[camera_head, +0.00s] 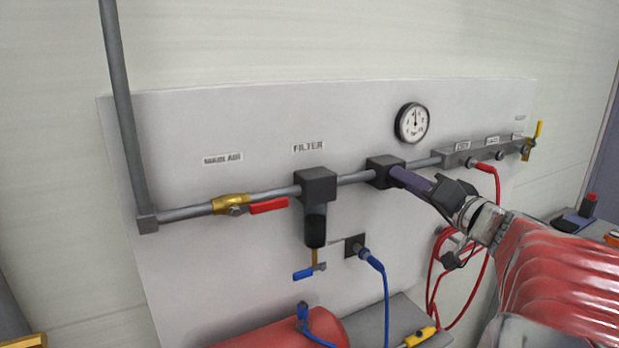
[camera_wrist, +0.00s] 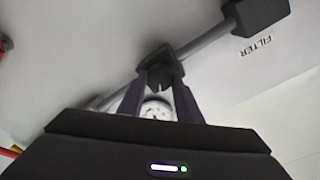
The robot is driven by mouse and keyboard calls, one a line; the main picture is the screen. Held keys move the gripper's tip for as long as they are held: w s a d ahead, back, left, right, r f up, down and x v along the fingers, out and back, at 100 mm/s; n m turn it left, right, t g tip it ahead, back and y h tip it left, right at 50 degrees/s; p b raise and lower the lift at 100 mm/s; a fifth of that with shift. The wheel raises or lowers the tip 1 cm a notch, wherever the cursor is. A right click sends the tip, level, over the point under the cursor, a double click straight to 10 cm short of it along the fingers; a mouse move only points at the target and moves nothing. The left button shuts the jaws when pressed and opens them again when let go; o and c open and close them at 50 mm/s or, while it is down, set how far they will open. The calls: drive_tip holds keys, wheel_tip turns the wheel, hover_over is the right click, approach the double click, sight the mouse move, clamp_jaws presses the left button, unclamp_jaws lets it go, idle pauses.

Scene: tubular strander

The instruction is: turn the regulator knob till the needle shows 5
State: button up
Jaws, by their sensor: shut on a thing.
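The black regulator block (camera_head: 380,165) sits on the grey pipe, right of the filter. My gripper (camera_head: 402,178) reaches in from the right with its fingers at the block's front, hiding the knob in the head view. In the wrist view the dark regulator knob (camera_wrist: 159,76) is between the fingertips, and my gripper (camera_wrist: 159,84) is shut on it. The round white pressure gauge (camera_head: 411,123) is above and right of the block. Its dark needle points roughly upward; the numbers are too small to read. The gauge (camera_wrist: 157,109) also shows partly between the fingers in the wrist view.
Left along the pipe are a red-handled valve (camera_head: 268,206) and the filter (camera_head: 316,185) with a blue-handled drain. A blue hose (camera_head: 384,290) and red hoses (camera_head: 437,265) hang below. A manifold (camera_head: 480,152) is at right. The panel above the pipe is mostly clear.

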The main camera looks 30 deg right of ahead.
drive_tip(key=shift+c, duration=0.8)
drive_tip(key=shift+m, duration=0.5)
drive_tip(key=o, duration=1)
drive_tip(key=shift+o, duration=0.2)
drive_tip(key=shift+s, duration=0.15)
drive_tip(key=s, duration=1.3)
drive_tip(key=shift+s+a, duration=0.2)
drive_tip(key=shift+s, duration=0.1)
idle(1.2)
